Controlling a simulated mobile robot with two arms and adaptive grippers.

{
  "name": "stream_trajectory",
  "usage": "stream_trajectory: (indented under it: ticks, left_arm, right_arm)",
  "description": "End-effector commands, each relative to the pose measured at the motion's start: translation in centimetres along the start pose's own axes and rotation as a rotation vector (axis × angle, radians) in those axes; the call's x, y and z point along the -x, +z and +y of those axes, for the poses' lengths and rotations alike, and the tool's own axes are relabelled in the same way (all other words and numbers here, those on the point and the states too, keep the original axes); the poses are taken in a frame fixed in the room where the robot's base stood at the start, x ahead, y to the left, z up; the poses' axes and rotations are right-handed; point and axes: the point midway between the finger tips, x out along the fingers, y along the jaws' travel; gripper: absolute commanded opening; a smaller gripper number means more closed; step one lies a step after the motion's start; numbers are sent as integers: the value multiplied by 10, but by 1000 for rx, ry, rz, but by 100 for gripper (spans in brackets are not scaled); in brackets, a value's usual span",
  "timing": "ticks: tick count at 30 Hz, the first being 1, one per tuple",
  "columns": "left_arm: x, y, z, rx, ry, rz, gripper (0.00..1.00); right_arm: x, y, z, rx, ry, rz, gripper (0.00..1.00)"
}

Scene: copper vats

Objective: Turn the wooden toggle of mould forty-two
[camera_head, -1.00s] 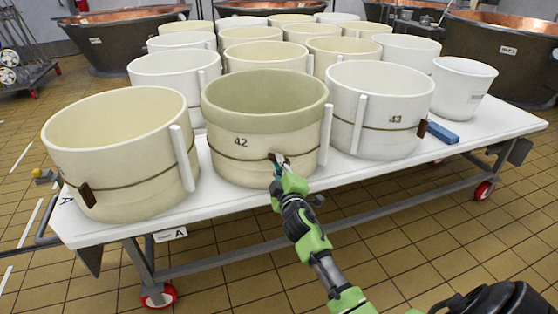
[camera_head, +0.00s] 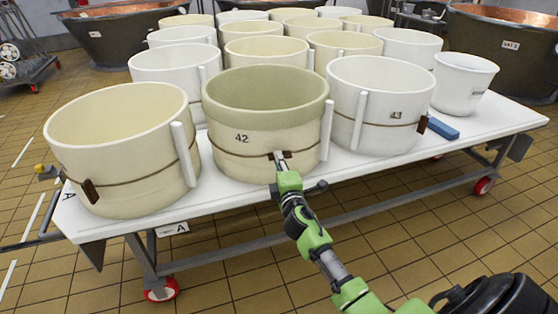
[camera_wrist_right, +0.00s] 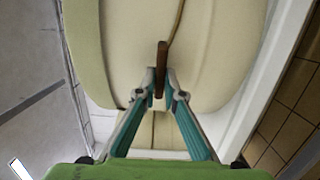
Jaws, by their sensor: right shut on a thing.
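Mould forty-two (camera_head: 240,165) is a cream tub with a green rim band and the number 42 on its side, at the front of the table. A brown cord rings it. Its small dark wooden toggle (camera_head: 288,154) lies roughly level, along the cord. My right gripper (camera_head: 280,160) is at the toggle, reaching up from below. In the right wrist view its two fingertips (camera_wrist_right: 160,88) are closed on the toggle (camera_wrist_right: 161,60), which sticks out past them. The fingertips partly hide the toggle. My left gripper is out of view.
A cream mould (camera_head: 125,150) stands left and white mould 43 (camera_head: 385,85) right, close beside forty-two. More moulds stand behind. A blue object (camera_head: 443,128) lies on the white wheeled table (camera_head: 490,120). The floor in front is clear.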

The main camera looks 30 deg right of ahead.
Motion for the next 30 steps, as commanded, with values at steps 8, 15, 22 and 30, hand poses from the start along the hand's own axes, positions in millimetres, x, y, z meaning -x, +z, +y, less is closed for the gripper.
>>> stream_trajectory:
  ticks: [8, 15, 22, 30]
  left_arm:
    - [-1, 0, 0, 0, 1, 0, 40]
    - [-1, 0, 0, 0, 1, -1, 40]
    - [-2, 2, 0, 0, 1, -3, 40]
    - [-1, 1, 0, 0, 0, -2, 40]
  right_arm:
    - [0, 0, -2, 5, -3, 0, 0]
    - [0, 0, -1, 3, -2, 0, 26]
    - [1, 0, -1, 2, -1, 0, 26]
    - [37, 0, -3, 2, -4, 2, 26]
